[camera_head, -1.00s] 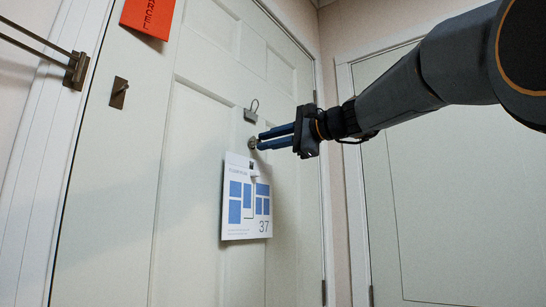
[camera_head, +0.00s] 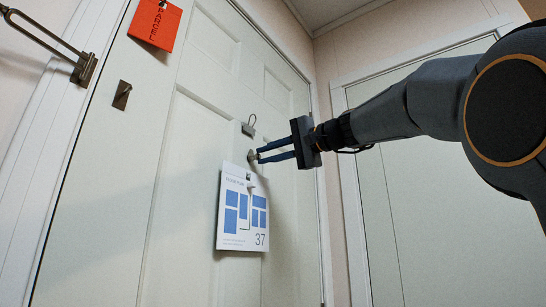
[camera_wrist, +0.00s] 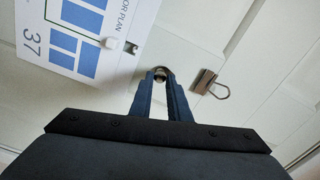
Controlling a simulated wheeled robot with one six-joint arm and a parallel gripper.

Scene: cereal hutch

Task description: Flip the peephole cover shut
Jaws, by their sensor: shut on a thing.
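The peephole cover (camera_head: 250,156) is a small round metal piece on the white door, above the floor plan sheet. It also shows in the wrist view between my fingertips (camera_wrist: 160,72). My gripper (camera_head: 258,155) reaches in from the right, its two blue fingers shut on the peephole cover at their tips. In the wrist view my gripper (camera_wrist: 160,82) has its fingers narrowed around the cover. The fingers hide part of it, and I cannot tell how far the cover is swung.
The floor plan sheet (camera_head: 242,213) hangs just below the peephole. A metal hook or clip (camera_head: 248,128) is just above it. An orange tag (camera_head: 155,25), a latch plate (camera_head: 122,95) and a door guard bar (camera_head: 84,69) are to the left. A wall and second door stand right.

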